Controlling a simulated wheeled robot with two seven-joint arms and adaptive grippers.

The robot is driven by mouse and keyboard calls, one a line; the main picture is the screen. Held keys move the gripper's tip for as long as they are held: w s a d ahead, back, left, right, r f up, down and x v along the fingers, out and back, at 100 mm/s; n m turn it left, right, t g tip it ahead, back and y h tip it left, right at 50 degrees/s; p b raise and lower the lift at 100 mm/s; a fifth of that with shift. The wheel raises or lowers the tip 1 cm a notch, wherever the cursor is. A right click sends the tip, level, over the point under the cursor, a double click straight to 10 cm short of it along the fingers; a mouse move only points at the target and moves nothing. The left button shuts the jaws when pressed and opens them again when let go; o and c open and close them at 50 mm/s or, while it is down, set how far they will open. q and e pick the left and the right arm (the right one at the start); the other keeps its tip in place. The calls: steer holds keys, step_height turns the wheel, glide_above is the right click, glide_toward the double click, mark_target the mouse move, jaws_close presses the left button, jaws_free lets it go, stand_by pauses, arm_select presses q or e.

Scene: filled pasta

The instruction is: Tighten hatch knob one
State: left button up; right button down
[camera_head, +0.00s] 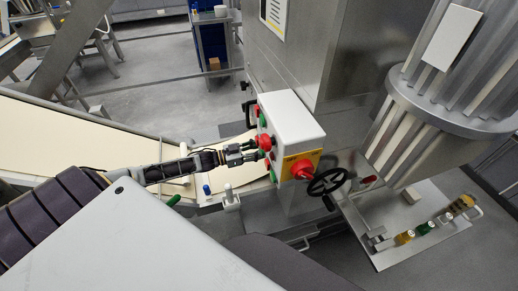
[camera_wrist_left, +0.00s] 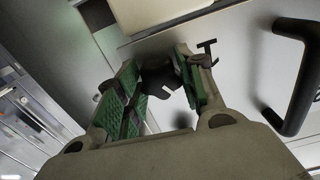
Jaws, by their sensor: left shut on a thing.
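My left gripper (camera_head: 243,152) reaches in from the left to the side of the machine, by the white control box. In the left wrist view its two green-padded fingers (camera_wrist_left: 165,88) are closed around a small dark knob (camera_wrist_left: 158,76), which sits against a pale grey panel (camera_wrist_left: 240,65). The fingers partly hide the knob. A small dark T-shaped piece (camera_wrist_left: 207,52) shows just beyond the right finger. In the head view the knob cannot be made out behind the gripper. My right gripper is out of view.
A black bar handle (camera_wrist_left: 298,75) is right of the fingers. The white control box (camera_head: 290,118) carries red buttons and a red emergency knob (camera_head: 303,169). A black handwheel (camera_head: 328,182) is beside it. A cream conveyor belt (camera_head: 90,130) runs along the left.

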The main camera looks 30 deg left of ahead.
arm_select(q)
steer(key=m+p, duration=0.1)
steer(key=m, duration=0.4)
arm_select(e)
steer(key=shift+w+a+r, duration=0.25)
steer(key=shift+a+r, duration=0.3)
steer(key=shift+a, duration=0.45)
arm_select(q)
steer(key=o, duration=1)
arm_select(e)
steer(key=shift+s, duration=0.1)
